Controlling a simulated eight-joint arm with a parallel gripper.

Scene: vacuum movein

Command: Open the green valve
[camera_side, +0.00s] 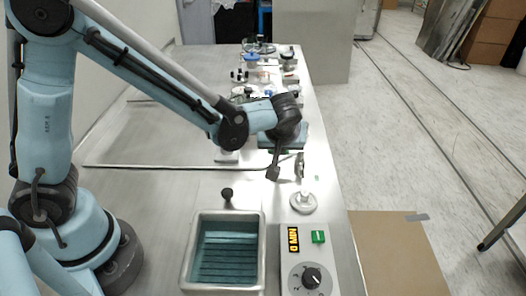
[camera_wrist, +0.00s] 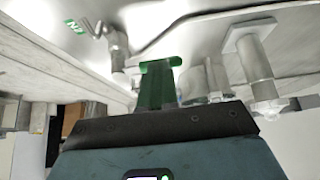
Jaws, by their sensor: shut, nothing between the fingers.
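My gripper (camera_wrist: 160,64) shows in the wrist view as a green, T-ended pair of fingers on a dark plate, closed together and empty. In the side view my gripper (camera_side: 279,151) hangs low over the table's right part, partly hidden by my wrist. A small metal valve with a lever (camera_wrist: 117,45) stands beside a green label (camera_wrist: 76,26) in the wrist view, apart from the fingertips. In the side view a grey valve (camera_side: 300,166) stands just right of my gripper, near a tiny green mark (camera_side: 317,178). No green handle can be made out on it.
A pale round-based fitting (camera_side: 304,202) and a control box (camera_side: 309,265) with dial stand in front. A steel tray (camera_side: 188,255) and black knob (camera_side: 227,194) are nearby. Several fittings crowd the back. Metal posts (camera_wrist: 255,60) stand right in the wrist view. The table's left is clear.

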